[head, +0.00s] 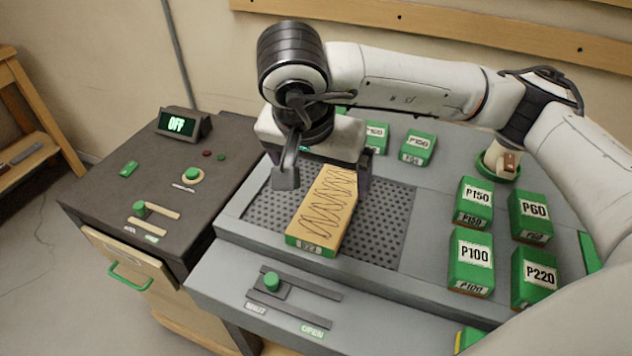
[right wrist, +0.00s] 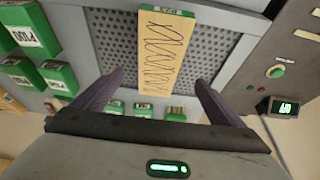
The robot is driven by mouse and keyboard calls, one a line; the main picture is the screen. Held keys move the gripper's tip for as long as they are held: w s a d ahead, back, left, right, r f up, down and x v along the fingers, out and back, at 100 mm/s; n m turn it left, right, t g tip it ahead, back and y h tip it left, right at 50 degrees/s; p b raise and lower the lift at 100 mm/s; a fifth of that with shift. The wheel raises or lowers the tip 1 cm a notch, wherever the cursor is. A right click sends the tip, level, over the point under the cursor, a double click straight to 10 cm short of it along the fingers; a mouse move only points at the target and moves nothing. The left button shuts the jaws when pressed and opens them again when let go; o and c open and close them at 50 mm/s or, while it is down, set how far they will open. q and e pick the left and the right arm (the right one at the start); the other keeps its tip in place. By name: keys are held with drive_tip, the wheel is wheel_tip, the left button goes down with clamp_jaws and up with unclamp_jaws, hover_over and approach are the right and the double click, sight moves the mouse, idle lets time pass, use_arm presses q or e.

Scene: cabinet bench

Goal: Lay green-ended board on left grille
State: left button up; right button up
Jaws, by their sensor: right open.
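The green-ended board (head: 330,205) is tan with a dark wavy scrawl along its top. It lies on the perforated grey grille (head: 385,225), its green near end (head: 311,246) at the grille's front edge. In the right wrist view the board (right wrist: 166,50) lies flat on the grille (right wrist: 205,48). My right gripper (head: 325,180) is open above the board's far part, one finger on each side. In the wrist view both fingers (right wrist: 160,80) stand clear of the board. The gripper body hides the board's far end in the head view. My left gripper is out of view.
Green blocks with labels such as P150 (head: 473,200) and P100 (head: 471,262) stand right of the grille. More stand behind it. A slider with a green knob (head: 271,281) is in front.

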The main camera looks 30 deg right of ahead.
sight(331, 197)
drive_tip(key=f, duration=0.1)
drive_tip(key=d+f, duration=0.1)
drive_tip(key=f, duration=0.1)
drive_tip(key=shift+s+f, duration=0.1)
drive_tip(key=shift+s, duration=0.05)
drive_tip(key=x, duration=0.4)
drive_tip(key=shift+w+d+f+p, duration=0.25)
drive_tip(key=shift+w+p, duration=0.15)
drive_tip(key=shift+w, duration=0.1)
drive_tip(key=shift+w+f, duration=0.15)
drive_tip(key=shift+f, duration=0.2)
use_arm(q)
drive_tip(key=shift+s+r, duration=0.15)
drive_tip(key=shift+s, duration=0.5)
use_arm(e)
drive_tip(key=shift+c, duration=0.4)
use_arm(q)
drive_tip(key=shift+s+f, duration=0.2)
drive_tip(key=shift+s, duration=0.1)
use_arm(e)
drive_tip(key=shift+r, duration=0.1)
drive_tip(key=c, duration=1.4)
